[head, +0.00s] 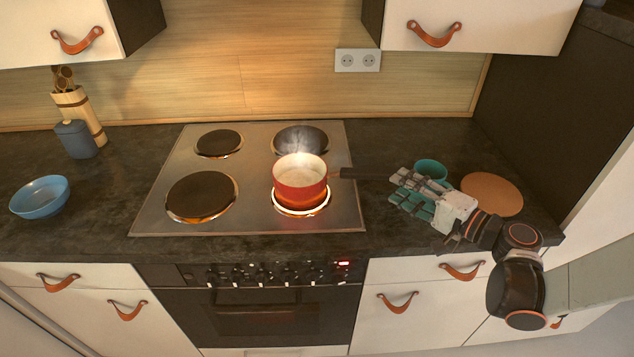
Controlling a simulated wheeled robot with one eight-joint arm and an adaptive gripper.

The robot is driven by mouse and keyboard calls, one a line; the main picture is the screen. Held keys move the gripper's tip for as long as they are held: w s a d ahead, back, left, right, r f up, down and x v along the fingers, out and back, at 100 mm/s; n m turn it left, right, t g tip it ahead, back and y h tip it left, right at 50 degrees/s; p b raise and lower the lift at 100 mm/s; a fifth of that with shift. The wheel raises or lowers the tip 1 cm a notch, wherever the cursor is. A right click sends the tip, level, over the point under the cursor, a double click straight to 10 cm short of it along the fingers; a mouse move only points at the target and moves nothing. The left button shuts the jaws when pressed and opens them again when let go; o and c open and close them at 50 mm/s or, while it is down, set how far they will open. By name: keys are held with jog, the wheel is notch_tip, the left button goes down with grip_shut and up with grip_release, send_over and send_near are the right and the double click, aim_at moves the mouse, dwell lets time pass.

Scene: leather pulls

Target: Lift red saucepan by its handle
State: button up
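The red saucepan (300,184) stands upright on the front right burner, which glows around its base. Its inside is pale and faint steam rises from it. Its dark handle (362,174) points right, toward my gripper (394,187). My gripper comes in from the right, low over the counter. Its fingers look spread apart, with their tips close to the handle's far end.
A teal cup (431,170) and a round orange-brown board (491,194) are close behind and beside my gripper. The steel hob (252,188) has several burners. A blue bowl (40,198), grey jar (76,139) and utensil holder (82,112) stand left. Cabinets hang above.

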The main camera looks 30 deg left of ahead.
aim_at(382, 178)
jog(key=shift+b+x, duration=1.15)
jog(key=shift+x, duration=2.4)
jog(key=shift+s, duration=0.2)
grip_shut()
